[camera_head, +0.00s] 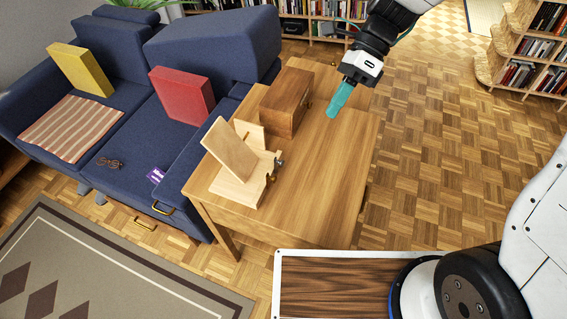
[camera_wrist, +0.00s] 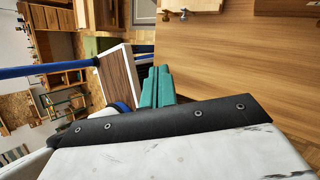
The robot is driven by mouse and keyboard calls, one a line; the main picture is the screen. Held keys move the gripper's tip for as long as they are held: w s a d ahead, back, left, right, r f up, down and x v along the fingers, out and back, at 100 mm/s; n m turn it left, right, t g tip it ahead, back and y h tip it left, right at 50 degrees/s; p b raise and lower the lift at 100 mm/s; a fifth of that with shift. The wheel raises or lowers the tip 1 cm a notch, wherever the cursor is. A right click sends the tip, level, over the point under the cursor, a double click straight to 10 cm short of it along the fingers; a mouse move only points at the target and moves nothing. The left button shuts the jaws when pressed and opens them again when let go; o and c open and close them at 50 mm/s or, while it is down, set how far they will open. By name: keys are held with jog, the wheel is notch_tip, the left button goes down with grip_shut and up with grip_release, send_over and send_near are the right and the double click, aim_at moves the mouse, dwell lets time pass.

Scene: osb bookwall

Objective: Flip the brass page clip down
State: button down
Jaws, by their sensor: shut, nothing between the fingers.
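A light wooden book stand (camera_head: 238,170) with a tilted board (camera_head: 230,148) stands on the wooden table (camera_head: 335,185). A small brass-and-dark clip (camera_head: 276,166) sticks out at the stand's right side. Part of the stand (camera_wrist: 193,5) shows at the top of the wrist view, with small metal pieces (camera_wrist: 183,14) at its edge. My gripper (camera_head: 337,103) has teal fingers, held shut and empty above the table's right part, to the right of the stand and apart from it. The shut fingers also show in the wrist view (camera_wrist: 158,85).
A brown wooden box (camera_head: 286,102) stands on the table behind the book stand. A blue sofa (camera_head: 200,60) with a red cushion (camera_head: 183,95) and a yellow cushion (camera_head: 80,69) is at left. The table's front right is clear. Bookshelves (camera_head: 530,50) stand at right.

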jog(key=a+f+m, duration=0.1)
jog(key=w+a+f+m, duration=0.1)
jog(key=f, duration=0.1)
jog(key=a+f+m+g, duration=0.1)
jog(key=shift+w+a+f+m+y, duration=0.25)
jog(key=shift+w+m+y, duration=0.15)
jog(key=shift+f, duration=0.1)
jog(key=x, duration=1.4)
jog(key=shift+s+a+r+t, duration=0.1)
jog(key=shift+s+r+t, duration=0.15)
jog(key=shift+t, duration=0.05)
